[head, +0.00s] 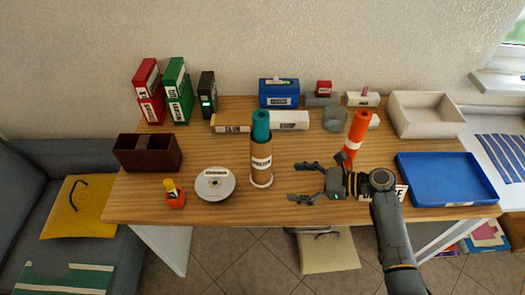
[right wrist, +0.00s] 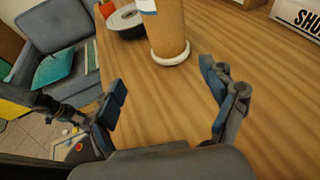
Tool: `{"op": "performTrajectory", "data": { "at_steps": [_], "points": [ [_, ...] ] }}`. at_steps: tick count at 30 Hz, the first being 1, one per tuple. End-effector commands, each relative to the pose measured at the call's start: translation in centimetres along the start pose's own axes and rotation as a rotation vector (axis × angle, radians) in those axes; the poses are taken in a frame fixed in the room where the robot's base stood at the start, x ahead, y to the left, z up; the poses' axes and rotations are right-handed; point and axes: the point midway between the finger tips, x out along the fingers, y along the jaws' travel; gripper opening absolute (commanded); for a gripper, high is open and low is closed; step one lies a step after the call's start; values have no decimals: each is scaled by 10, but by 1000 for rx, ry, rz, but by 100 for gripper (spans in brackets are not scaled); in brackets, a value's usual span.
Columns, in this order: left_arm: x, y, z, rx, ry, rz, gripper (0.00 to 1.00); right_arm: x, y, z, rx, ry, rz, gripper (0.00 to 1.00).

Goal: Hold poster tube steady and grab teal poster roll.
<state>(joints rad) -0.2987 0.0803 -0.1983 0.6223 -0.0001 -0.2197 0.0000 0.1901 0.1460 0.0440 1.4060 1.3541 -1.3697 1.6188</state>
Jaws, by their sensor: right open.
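The poster tube (head: 261,168) is a brown cylinder with a white label and a pale base ring, upright near the middle of the table. The teal poster roll (head: 261,124) stands in it and sticks out of the top. In the right wrist view the tube's lower part (right wrist: 169,30) shows beyond the fingers; the teal roll is out of that view. My right gripper (head: 303,181) is open and empty, to the right of the tube, its fingers pointing at it and apart from it.
A disc spindle (head: 215,184) and an orange bottle (head: 174,194) stand left of the tube. An orange roll (head: 356,132) stands behind my right gripper. A blue tray (head: 446,178) lies at right. Bare tabletop lies between tube and gripper.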

Motion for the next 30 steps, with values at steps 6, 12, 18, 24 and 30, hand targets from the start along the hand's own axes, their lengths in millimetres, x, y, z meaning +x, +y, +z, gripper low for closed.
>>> {"op": "performTrajectory", "data": {
  "at_steps": [6, 12, 18, 24, 30],
  "points": [
    [4, -1, -3, 0, 4, -1, 40, 3, -9, 6, 65, -39, -8, 84],
    [18, 1, 5, 1, -5, 1, 40, 25, -9, 4, 63, -40, -9, 84],
    [38, 3, 14, 2, -16, 3, 40, 56, -9, 4, 62, -39, -9, 84],
    [35, 2, 8, 3, -9, 2, 40, 80, -10, 10, 64, -38, -8, 84],
    [35, 2, 5, 3, -2, 1, 40, 96, -10, 11, 62, -38, -9, 84]
  ]
}}
